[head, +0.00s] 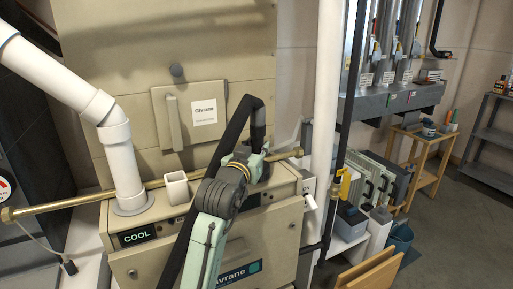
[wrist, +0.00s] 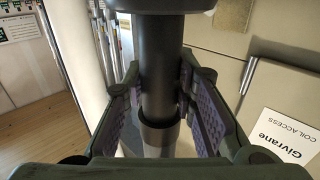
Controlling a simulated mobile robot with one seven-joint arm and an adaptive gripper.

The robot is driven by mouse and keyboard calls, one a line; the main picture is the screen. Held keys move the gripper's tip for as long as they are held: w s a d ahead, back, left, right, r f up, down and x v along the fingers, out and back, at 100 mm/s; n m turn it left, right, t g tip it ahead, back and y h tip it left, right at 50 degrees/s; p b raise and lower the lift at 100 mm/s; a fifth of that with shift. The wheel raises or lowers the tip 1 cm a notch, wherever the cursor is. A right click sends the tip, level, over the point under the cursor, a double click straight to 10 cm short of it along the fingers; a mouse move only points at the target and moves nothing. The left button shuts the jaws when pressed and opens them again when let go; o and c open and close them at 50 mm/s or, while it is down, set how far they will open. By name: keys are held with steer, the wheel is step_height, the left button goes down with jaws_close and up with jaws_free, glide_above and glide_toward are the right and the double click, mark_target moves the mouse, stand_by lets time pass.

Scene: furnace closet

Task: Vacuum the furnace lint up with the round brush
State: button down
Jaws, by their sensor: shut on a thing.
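My gripper (wrist: 160,90) is shut on a dark round tube (wrist: 160,55), with a purple-padded finger on each side. The tube has a wider collar below the fingers and a wider dark part at the top of the wrist view. I cannot tell whether this is the round brush; no bristles show.
A coil access panel (head: 217,93) with a handle is on the furnace's upper part. A white pipe (head: 122,165) and a brass pipe (head: 75,198) run close by at the left. A white vertical pipe (head: 325,110) stands right of the arm. Grey floor (head: 450,205) lies open at right.

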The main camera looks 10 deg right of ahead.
mark_target(255, 131)
steer(key=shift+r+p, duration=1.95)
steer(key=shift+r, duration=0.7)
